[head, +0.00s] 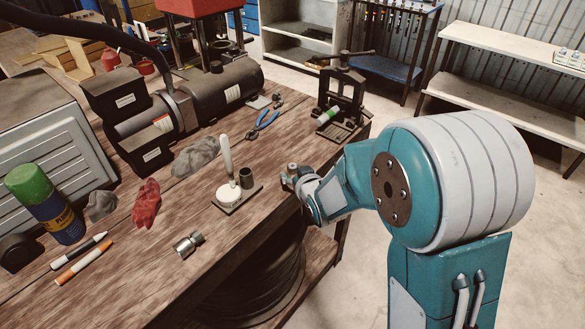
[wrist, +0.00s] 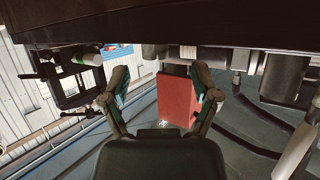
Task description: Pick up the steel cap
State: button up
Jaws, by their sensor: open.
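A dark grey metal cylinder (head: 246,178), which looks like the steel cap, stands upright on a small plate beside a white rod. In the wrist view, a dark cylinder (wrist: 285,75) at the upper right looks like the same piece, close to the pale rod (wrist: 295,150). My gripper (head: 290,178) is at the table's right edge, to the right of the cylinder and apart from it. The wrist view shows its two fingers (wrist: 160,80) spread with nothing held between them; the cylinder is outside them. In the head view the fingers are small and partly hidden.
A silver fitting (head: 189,244) lies on the wooden table (head: 125,270). A black vice-like tool (head: 341,95) stands at the far right corner. A dark motor-like machine (head: 225,92) is at the back. A red rag (head: 146,203), markers and a spray can (head: 47,205) are at left.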

aim_at(293, 167)
jog(key=x, duration=0.4)
jog(key=shift+w+d, duration=0.15)
jog(key=shift+w, duration=0.05)
grip_shut()
jog(key=shift+r, duration=0.1)
